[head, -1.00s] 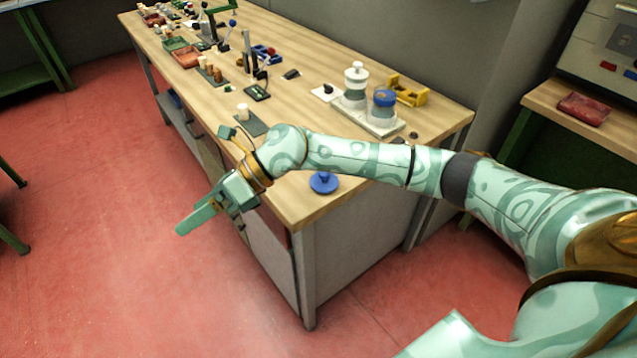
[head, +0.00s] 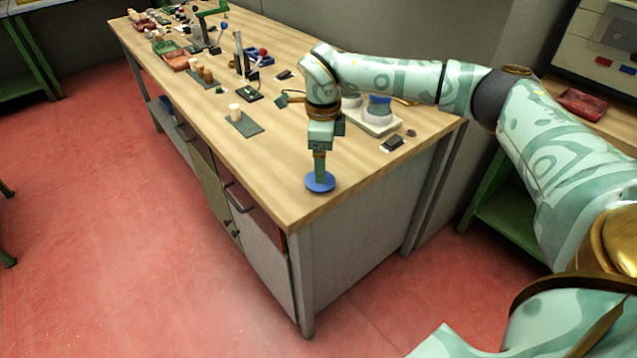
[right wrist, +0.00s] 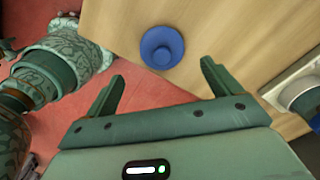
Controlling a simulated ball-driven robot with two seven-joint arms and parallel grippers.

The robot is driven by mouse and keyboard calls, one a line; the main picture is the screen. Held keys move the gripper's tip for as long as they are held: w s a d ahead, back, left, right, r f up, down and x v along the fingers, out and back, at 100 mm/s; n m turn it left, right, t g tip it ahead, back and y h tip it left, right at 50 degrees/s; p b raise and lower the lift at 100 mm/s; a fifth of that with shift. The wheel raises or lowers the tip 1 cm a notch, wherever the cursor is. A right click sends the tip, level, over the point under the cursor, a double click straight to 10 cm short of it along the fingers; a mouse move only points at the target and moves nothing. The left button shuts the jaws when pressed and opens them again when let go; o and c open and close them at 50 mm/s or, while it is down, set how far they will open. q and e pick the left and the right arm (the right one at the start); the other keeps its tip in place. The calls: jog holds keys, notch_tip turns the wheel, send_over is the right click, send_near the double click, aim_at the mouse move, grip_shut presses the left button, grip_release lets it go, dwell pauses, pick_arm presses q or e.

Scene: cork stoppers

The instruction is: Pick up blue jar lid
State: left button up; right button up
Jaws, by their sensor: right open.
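The blue jar lid (head: 320,187) lies on the wooden workbench near its front corner. In the right wrist view the lid (right wrist: 162,47) is a round disc with a raised knob, just beyond the fingertips and roughly centred between them. My right gripper (head: 319,170) points down over the lid in the head view and hides its knob. In the right wrist view my right gripper (right wrist: 162,72) is open, with nothing between its fingers. I cannot tell the exact height of the fingertips above the lid. My left gripper is not in view.
Behind my right arm, jars (head: 379,107) stand on a pale tray (head: 376,127), partly hidden. A dark mat with a cork (head: 235,111) lies to the left. A small dark item (head: 392,144) lies to the right. The bench around the lid is clear.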

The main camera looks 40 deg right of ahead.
aim_at(330, 180)
jog(key=f, duration=0.2)
jog(key=f+b, duration=0.1)
jog(key=f, duration=0.1)
jog(key=f+b, duration=0.1)
jog(key=f, duration=0.1)
jog(key=shift+w, duration=0.35)
jog(key=shift+r, duration=0.1)
jog(key=shift+c, duration=1.2)
jog(key=c, duration=0.8)
